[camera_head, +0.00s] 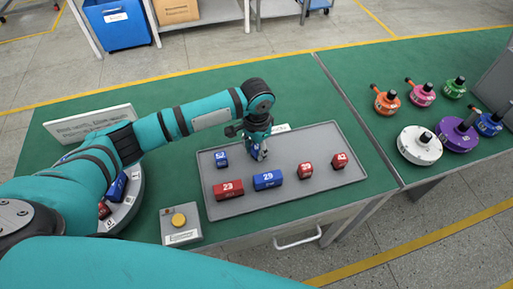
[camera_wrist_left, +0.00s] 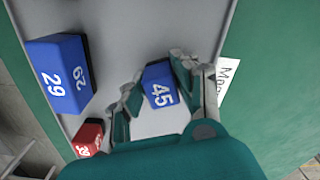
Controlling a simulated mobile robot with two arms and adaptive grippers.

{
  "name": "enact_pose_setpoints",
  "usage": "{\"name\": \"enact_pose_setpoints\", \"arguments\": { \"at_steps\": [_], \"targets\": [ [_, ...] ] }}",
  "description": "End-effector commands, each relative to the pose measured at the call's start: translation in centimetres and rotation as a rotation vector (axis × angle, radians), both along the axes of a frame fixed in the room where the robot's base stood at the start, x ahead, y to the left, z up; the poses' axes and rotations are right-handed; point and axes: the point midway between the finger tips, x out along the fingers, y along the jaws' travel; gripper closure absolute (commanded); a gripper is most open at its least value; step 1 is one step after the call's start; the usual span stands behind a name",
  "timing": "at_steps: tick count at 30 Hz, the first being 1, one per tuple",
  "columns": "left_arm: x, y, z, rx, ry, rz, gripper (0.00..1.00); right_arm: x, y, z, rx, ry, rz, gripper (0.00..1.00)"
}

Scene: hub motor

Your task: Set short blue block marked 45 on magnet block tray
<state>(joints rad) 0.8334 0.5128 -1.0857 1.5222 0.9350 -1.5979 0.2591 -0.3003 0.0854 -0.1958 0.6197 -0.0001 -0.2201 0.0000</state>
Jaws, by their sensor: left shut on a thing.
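My left gripper (camera_head: 258,152) is over the back middle of the grey magnet block tray (camera_head: 322,148), shut on the short blue block marked 45. In the left wrist view the block (camera_wrist_left: 160,86) sits between the two fingers, its number facing the camera. In the head view the gripper mostly hides it. The block is at or just above the tray surface; I cannot tell if it touches. My right gripper is not in view.
On the tray are a small blue block (camera_head: 222,159), a red block 23 (camera_head: 228,190), a blue block 29 (camera_head: 267,180) and two small red blocks (camera_head: 305,171). A button box (camera_head: 180,224) stands at front left. Colourful hub motors (camera_head: 420,145) stand on the right table.

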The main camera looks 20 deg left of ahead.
Motion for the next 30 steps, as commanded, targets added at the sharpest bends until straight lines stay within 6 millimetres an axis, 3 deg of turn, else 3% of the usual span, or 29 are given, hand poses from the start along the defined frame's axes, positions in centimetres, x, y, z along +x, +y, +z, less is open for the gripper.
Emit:
{"name": "enact_pose_setpoints", "arguments": {
  "at_steps": [3, 4, 9, 20, 30],
  "targets": [
    [0.0, 0.0, -0.2, -0.001, 0.001, 0.0, 1.0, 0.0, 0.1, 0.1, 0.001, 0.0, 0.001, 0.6],
    [0.0, 0.0, -0.2, -0.001, -0.001, 0.0, 0.69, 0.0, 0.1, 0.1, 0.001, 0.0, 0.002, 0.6],
    [0.0, 0.0, -0.2, -0.001, -0.001, 0.0, 0.48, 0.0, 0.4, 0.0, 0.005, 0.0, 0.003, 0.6],
    [0.0, 0.0, 0.5, -0.001, -0.002, -0.001, 0.48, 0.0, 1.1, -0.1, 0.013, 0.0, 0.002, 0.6],
    [0.1, -0.1, 7.1, -0.003, -0.004, -0.001, 0.48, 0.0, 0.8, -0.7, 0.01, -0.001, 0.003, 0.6]
  ]
}}
